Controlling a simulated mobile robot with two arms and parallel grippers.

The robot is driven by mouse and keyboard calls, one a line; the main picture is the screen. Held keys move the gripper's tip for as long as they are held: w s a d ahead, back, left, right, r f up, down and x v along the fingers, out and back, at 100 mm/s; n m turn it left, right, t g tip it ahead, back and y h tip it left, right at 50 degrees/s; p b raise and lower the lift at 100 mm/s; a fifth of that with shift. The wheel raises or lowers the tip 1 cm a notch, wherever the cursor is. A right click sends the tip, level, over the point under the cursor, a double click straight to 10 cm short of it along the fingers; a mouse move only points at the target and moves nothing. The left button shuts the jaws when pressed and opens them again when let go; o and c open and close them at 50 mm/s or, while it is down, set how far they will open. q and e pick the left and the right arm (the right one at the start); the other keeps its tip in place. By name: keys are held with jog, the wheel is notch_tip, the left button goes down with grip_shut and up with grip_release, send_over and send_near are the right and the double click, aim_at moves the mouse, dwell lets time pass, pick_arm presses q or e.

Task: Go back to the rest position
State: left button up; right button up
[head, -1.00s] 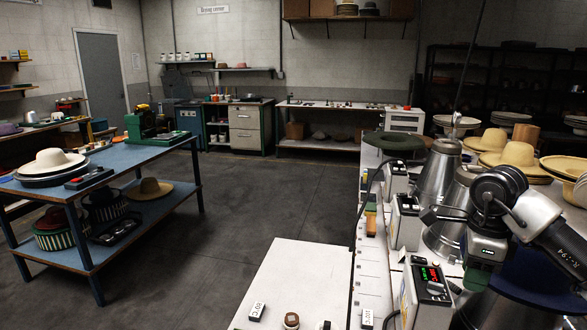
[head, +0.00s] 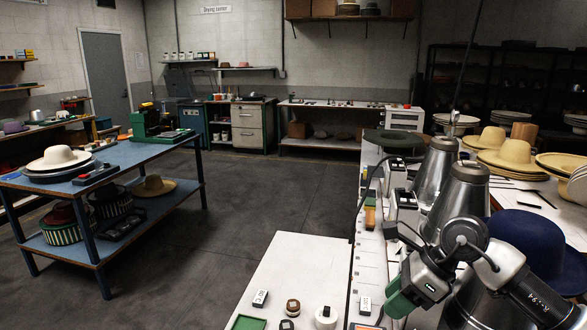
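My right arm comes in from the lower right over the white workbench (head: 300,262). My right gripper (head: 402,297) hangs low at the bench's front part, left of the steel cones, with a green part at its end. Its fingertips are not clear, so I cannot tell whether it is open or shut. I see nothing clearly held in it. My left gripper is not in view.
Steel cones (head: 462,205) and a blue hat (head: 527,240) stand close to my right arm. Straw hats (head: 514,155) lie behind. Small labelled blocks and jars (head: 293,306) sit on the front bench. A blue table (head: 140,160) stands left; the floor between is free.

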jog(key=s+a+r+m+t+y, duration=0.2)
jog(key=a+r+m+t+y, duration=0.1)
jog(key=a+m+t+y, duration=0.25)
jog(key=s+a+r+m+t+y, duration=0.2)
jog(key=a+m+y, duration=0.3)
jog(key=a+y, duration=0.25)
jog(key=d+f+m+t+h, duration=0.5)
jog(key=m+h, duration=0.4)
jog(key=m, duration=0.5)
jog(key=d+f+m+t+h, duration=0.4)
jog(key=d+m+t+h, duration=0.3)
jog(key=m, duration=0.6)
jog(key=s+d+f+m+g+h, duration=0.2)
jog(key=s+f+m+g+h, duration=0.2)
jog(key=s+f+m+g, duration=0.25)
jog(key=s+d+f+m+g, duration=0.1)
jog(key=s+f+m+g, duration=0.1)
jog(key=s+f+g, duration=0.5)
jog(key=s+f+m+g, duration=0.25)
jog(key=s+f, duration=0.25)
jog(key=s, duration=0.4)
notch_tip(320, 180, down, 26)
jog(key=s+n+g, duration=0.1)
jog(key=s+g, duration=0.1)
jog(key=s+d+f+g, duration=0.1)
jog(key=s+d+f, duration=0.2)
jog(key=s+f, duration=1.2)
jog(key=shift+s+f, duration=0.4)
